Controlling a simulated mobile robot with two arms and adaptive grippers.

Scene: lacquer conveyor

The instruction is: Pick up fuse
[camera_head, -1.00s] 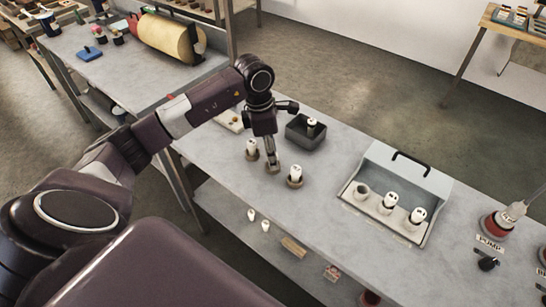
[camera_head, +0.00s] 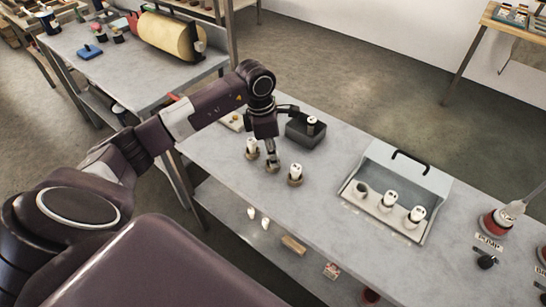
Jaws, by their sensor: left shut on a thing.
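My left gripper (camera_head: 271,159) points down at the middle of three small round holders on the bench. It is shut on a fuse, which is mostly hidden by the fingers, at the middle holder (camera_head: 272,168). A white fuse (camera_head: 252,147) stands upright in the holder to its left, and another white fuse (camera_head: 296,171) stands in the holder to its right. Another fuse (camera_head: 311,123) is in the dark grey tray (camera_head: 300,137) behind. Two white fuses (camera_head: 390,199) (camera_head: 416,214) stand in the open fuse box (camera_head: 380,221). My right gripper is not in view.
The fuse box has a raised lid with a black handle. A red-based pump (camera_head: 494,223) and a black knob (camera_head: 487,262) are at the right. The grey bench top (camera_head: 330,220) is clear in front of the box. A yellow roller (camera_head: 170,38) lies on the far-left table.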

